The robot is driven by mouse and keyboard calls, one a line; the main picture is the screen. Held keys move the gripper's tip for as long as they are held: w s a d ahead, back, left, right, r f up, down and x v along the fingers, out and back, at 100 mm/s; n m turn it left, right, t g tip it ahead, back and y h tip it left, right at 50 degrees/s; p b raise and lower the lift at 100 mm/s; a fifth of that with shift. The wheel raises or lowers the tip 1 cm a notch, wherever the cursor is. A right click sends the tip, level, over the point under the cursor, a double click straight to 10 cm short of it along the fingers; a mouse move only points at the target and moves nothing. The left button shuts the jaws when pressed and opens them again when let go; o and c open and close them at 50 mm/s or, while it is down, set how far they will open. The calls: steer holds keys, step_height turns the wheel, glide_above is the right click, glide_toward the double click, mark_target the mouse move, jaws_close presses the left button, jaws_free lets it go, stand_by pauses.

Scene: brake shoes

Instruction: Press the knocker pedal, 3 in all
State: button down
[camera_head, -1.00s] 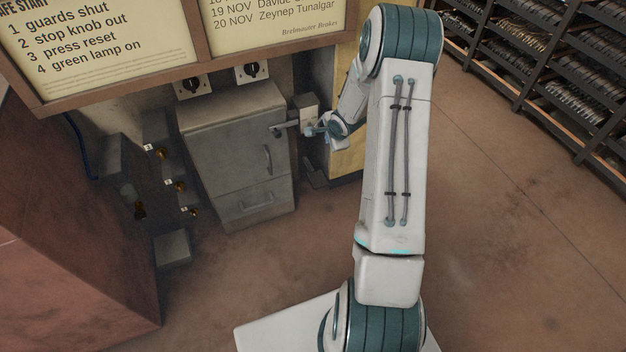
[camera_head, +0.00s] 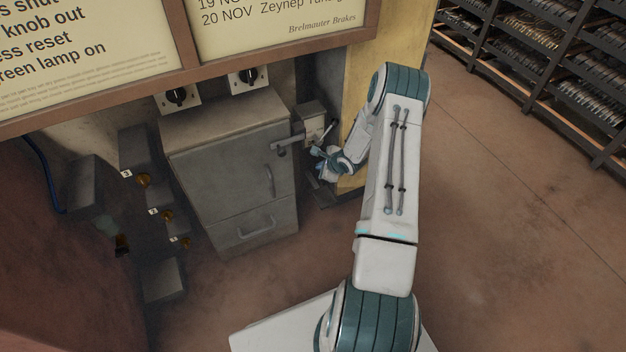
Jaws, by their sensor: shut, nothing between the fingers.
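A dark foot pedal (camera_head: 322,195), which looks like the knocker pedal, sits low by the floor between the grey cabinet and the yellow panel. My gripper (camera_head: 319,164) is shut and empty. In the picture it is just above the pedal, below a small grey box with a lever (camera_head: 313,120). The gripper is small and partly dark here, and I cannot tell whether it touches the pedal. The pedal's upper part is partly hidden behind the gripper.
The grey cabinet (camera_head: 228,170) with handles stands left of my gripper, with a bar jutting from its right side. A yellow panel (camera_head: 385,50) is behind my arm. Switches (camera_head: 176,97) sit above the cabinet. Shelves (camera_head: 545,60) stand far right; floor at right is clear.

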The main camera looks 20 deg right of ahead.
steer(key=shift+w, duration=0.35)
steer(key=shift+f, duration=0.2)
steer(key=b, duration=0.7)
glide_above(320, 189)
step_height(320, 189, down, 8)
steer(key=shift+r, duration=0.15)
steer(key=shift+f, duration=0.4)
steer(key=shift+s+d+f, duration=0.1)
steer(key=shift+f, duration=0.05)
stand_by(1.2)
steer(key=shift+f, duration=0.25)
